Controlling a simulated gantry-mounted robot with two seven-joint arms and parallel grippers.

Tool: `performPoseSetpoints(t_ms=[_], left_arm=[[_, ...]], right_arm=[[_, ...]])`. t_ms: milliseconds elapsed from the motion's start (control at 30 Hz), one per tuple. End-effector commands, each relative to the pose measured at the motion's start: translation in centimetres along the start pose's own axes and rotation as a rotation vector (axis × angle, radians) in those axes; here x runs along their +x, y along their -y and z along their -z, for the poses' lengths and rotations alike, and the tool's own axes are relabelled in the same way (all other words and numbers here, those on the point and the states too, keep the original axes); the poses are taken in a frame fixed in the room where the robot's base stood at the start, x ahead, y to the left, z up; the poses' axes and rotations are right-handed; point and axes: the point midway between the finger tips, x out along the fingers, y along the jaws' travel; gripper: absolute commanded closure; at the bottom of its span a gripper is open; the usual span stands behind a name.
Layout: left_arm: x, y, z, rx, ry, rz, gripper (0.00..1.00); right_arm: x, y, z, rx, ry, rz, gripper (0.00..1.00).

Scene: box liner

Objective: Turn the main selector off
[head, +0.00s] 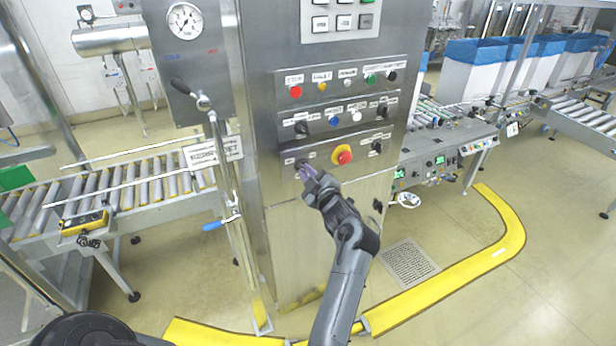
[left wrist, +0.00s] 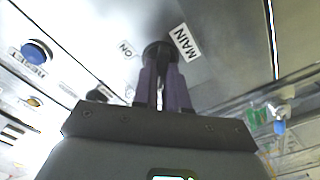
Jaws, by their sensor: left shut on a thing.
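The main selector (left wrist: 158,48) is a dark round knob on the steel cabinet's front, beside a white MAIN label (left wrist: 186,42) and a small ON label (left wrist: 127,48) in the left wrist view. My left gripper (head: 306,174) is at the lower left of the button panel in the head view. Its two purple-grey fingers (left wrist: 164,82) are shut on the selector in the left wrist view. The fingers hide most of the knob, so I cannot tell which way it points. My right gripper is not in view.
A red emergency button on a yellow base (head: 342,154) sits just right of the gripper. A black selector (head: 376,147) is farther right. Rows of buttons (head: 334,119) lie above. A lever with a blue end (head: 213,226) hangs left of the cabinet.

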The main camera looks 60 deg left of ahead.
Motion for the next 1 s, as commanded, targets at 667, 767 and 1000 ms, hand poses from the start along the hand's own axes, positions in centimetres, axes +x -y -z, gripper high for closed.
performPoseSetpoints(t_ms=[667, 767, 1000], left_arm=[[0.01, 0.05, -0.03, -0.007, 0.001, 0.001, 0.62], [0.01, 0.04, -0.02, -0.007, 0.001, 0.001, 0.62], [-0.22, -0.01, -0.03, -0.007, 0.001, 0.000, 0.62]], right_arm=[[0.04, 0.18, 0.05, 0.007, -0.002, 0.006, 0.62], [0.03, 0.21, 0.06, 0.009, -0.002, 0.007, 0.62], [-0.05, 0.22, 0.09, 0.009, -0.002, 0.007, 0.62]])
